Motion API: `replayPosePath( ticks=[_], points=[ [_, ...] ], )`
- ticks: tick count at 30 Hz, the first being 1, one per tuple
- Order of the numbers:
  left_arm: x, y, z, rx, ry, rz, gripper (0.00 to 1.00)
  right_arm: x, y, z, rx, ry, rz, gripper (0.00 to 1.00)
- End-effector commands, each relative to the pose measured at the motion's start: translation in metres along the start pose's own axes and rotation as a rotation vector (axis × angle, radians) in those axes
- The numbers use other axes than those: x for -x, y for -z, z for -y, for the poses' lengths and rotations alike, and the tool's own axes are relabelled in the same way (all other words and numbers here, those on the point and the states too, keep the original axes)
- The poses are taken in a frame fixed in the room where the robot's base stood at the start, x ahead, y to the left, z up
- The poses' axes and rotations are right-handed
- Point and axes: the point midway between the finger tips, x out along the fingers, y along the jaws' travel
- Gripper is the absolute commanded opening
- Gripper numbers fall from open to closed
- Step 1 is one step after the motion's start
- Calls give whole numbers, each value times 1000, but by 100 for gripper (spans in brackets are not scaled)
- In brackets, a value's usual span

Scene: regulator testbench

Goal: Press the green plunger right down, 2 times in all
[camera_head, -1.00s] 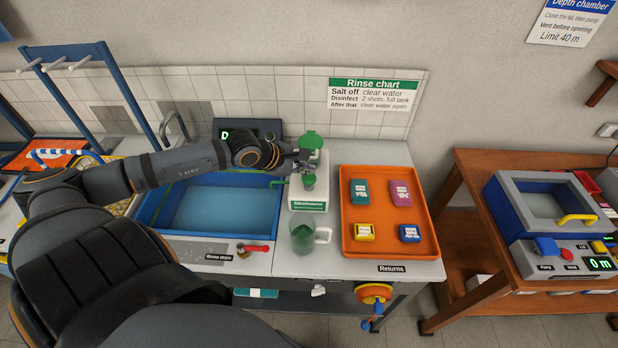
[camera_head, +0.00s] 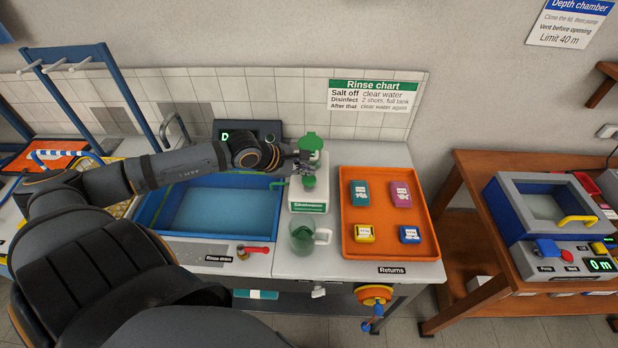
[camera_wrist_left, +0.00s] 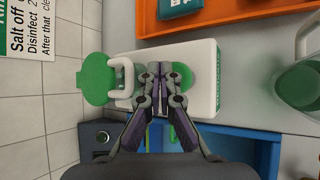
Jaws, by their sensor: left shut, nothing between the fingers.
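The white dispenser (camera_head: 307,200) with a green label stands on the counter right of the basin. A round green plunger (camera_head: 309,182) is on its top, and it also shows in the left wrist view (camera_wrist_left: 186,76), partly hidden by the fingers. A larger green disc (camera_head: 310,143) stands at the dispenser's back, by a white loop. My left gripper (camera_head: 307,168) is shut and empty, with its fingertips over the plunger; the wrist view shows the closed fingers (camera_wrist_left: 160,72) there. I cannot tell whether they touch it. My right gripper is not in view.
A clear jug (camera_head: 302,238) with green contents stands just in front of the dispenser. The orange tray (camera_head: 391,250) with several small packs lies to the right. The blue basin (camera_head: 155,207) lies left, under my left arm. A display box (camera_head: 248,128) stands behind.

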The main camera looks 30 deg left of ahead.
Motion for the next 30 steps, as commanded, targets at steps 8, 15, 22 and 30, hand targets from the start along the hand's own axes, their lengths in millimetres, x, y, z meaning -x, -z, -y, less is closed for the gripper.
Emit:
replayPosePath(
  ticks=[8,15,22,30],
  points=[
    [-6,4,5,0,0,0,0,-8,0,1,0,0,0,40],
    [-6,4,4,0,0,0,0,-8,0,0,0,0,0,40],
    [-7,5,5,0,0,0,0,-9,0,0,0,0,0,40],
    [-9,6,7,0,0,0,0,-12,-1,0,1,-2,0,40]
  ],
)
